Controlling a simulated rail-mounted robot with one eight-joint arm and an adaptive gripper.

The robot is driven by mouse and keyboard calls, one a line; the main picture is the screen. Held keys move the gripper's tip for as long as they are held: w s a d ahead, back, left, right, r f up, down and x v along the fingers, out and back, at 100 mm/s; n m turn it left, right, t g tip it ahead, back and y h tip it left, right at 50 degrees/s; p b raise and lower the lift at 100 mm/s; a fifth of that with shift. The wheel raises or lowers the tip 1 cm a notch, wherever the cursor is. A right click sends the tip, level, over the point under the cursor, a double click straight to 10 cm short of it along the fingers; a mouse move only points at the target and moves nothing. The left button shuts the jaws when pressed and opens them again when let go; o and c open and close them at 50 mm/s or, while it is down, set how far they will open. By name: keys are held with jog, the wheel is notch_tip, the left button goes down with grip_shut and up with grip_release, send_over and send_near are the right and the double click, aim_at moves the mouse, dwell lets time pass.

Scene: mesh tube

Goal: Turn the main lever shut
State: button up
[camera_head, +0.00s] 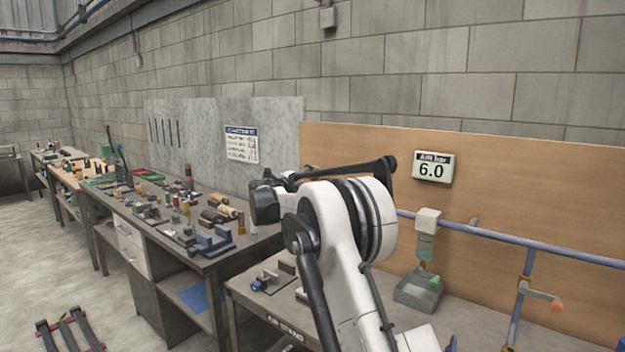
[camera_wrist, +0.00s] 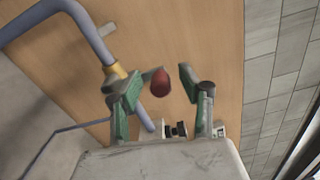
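In the wrist view a dark red knob (camera_wrist: 160,82) sits between and just beyond my fingertips. It looks like a lever's end, but its shaft is mostly hidden behind the left finger. A blue-grey pipe (camera_wrist: 90,35) with a yellow collar (camera_wrist: 116,72) runs close to the left finger. My gripper (camera_wrist: 153,77) is open, with green fingers on both sides of the knob and gaps visible, more on the right. In the head view my arm hides the gripper and part of the pipe. Another lever with an orange-red end (camera_head: 556,305) stands at right, clear of my arm.
A grey tray (camera_head: 418,292) stands on the bench beneath a filter unit (camera_head: 427,235). A cluttered workbench (camera_head: 165,220) is at left.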

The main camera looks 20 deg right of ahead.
jog(key=shift+a, duration=0.1)
jog(key=v, duration=1.1)
jog(key=shift+s+a, duration=0.2)
jog(key=shift+a, duration=0.15)
jog(key=s+a+f+m+g+y, duration=0.1)
jog(key=s+m+y, duration=0.3)
jog(key=s+m, duration=0.8)
jog(key=s+a+f+m+g+y, duration=0.15)
jog(key=s+m+y, duration=0.45)
jog(key=s, duration=1)
jog(key=s+a+f+m+y, duration=0.2)
jog(key=s+a+f+m, duration=0.2)
jog(key=s+m, duration=0.3)
jog(key=s+a+f+m+t+y, duration=0.1)
jog(key=s+a+f+m+y, duration=0.1)
jog(key=s+a+f+m, duration=0.2)
jog(key=s+a+f+m+y, duration=0.2)
jog(key=s+a+f+m, duration=0.2)
jog(key=s+m, duration=0.6)
jog(key=s, duration=0.5)
jog(key=shift+a+f, duration=0.2)
jog(key=shift+f, duration=0.1)
